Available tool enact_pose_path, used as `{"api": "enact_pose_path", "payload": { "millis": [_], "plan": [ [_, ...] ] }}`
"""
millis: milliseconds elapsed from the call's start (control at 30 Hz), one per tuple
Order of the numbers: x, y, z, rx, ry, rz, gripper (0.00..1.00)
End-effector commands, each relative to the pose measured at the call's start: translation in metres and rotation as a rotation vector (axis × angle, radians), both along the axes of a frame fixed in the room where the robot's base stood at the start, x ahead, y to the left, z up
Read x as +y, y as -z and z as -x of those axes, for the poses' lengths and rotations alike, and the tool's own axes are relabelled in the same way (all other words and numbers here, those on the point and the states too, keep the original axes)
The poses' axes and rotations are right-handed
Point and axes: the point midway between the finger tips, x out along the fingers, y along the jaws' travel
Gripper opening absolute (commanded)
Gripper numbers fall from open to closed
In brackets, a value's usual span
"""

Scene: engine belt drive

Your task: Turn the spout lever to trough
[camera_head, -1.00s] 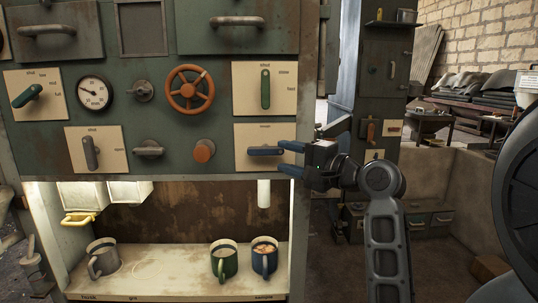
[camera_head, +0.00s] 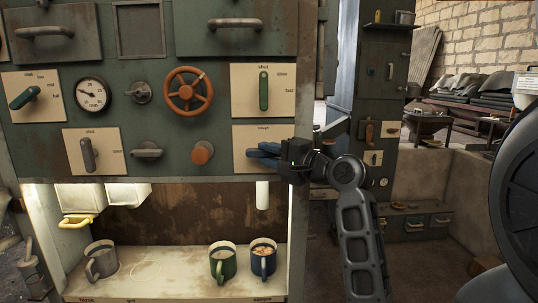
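The spout lever (camera_head: 251,153) is a blue handle on a cream plate (camera_head: 242,134) at the lower right of the green panel. It lies roughly horizontal, and the small label above it seems to read "trough". My gripper (camera_head: 266,153) has its blue fingers over the lever from the right, with the dark gripper body at the plate's right edge. The fingers hide most of the lever and its pivot. I cannot tell whether they are closed on it or only around it.
A lit bay below holds a grey mug (camera_head: 101,260), a green mug (camera_head: 222,264) and a blue mug (camera_head: 263,260). A white spout tube (camera_head: 262,195) hangs above the blue mug. An orange handwheel (camera_head: 188,91) and a green lever (camera_head: 264,90) are above.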

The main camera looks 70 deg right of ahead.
Motion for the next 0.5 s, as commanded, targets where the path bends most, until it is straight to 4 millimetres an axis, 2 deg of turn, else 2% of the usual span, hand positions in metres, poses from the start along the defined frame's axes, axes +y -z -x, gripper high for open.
{"api": "enact_pose_path", "payload": {
  "millis": [33,233,500],
  "plan": [
    [0.0,0.0004,0.0001,0.001,0.0,0.0,0.18],
    [-0.0001,0.0005,0.0001,0.001,0.0,0.0,0.0],
    [0.0001,-0.0019,0.0001,0.018,0.0,0.006,0.0]
  ]
}}
